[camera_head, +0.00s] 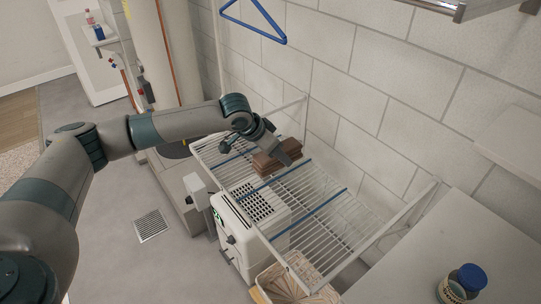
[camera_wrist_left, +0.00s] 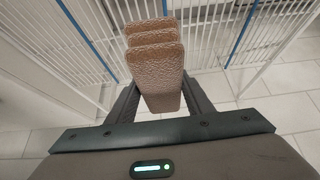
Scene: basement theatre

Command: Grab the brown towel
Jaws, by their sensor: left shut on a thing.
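The brown towel (camera_head: 266,163) is folded in layers and sits at the white wire drying rack, near its far end by the wall. In the left wrist view the folded towel (camera_wrist_left: 155,65) stands between the two fingers of my left gripper (camera_wrist_left: 160,100), which is shut on it. In the head view my left gripper (camera_head: 275,145) reaches over the rack from the left with its fingers at the towel. I cannot tell whether the towel touches the wires. My right gripper is not in view.
The rack (camera_head: 325,215) has blue bars and is otherwise bare. A white appliance (camera_head: 235,235) and a wicker basket (camera_head: 292,285) stand below it. A blue hanger (camera_head: 255,22) hangs above. A white counter (camera_head: 430,265) with a blue-lidded jar (camera_head: 462,284) is at the right.

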